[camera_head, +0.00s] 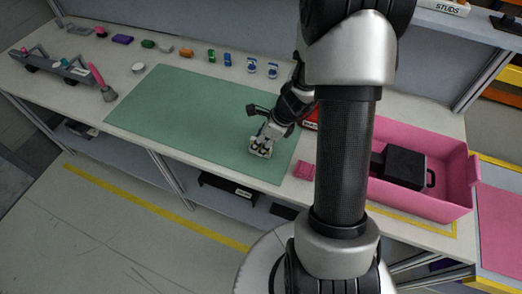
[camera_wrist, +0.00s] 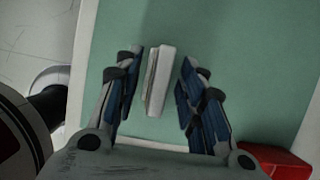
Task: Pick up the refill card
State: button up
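A pale, narrow block-like piece, which looks like the refill card, lies on the green mat (camera_head: 180,105). In the wrist view this card (camera_wrist: 160,80) sits between the two blue-padded fingers of my gripper (camera_wrist: 161,57), long side roughly in line with them. A gap shows on each side, so the fingers are apart and not closed on it. In the head view my gripper (camera_head: 262,140) points down at the card (camera_head: 260,153) near the mat's right front part. The fingers partly hide it there, and any print on it cannot be read.
A pink bin (camera_head: 400,197) with a black box (camera_head: 399,166) stands at the right, partly behind my arm. A small pink item (camera_head: 303,170) lies right of the mat. Several small coloured parts line the back edge. The mat's left part is clear.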

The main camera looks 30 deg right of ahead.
jog(key=shift+w+f, duration=0.1)
jog(key=shift+f, duration=0.2)
jog(key=shift+r, duration=0.1)
grip_shut()
dwell(0.4)
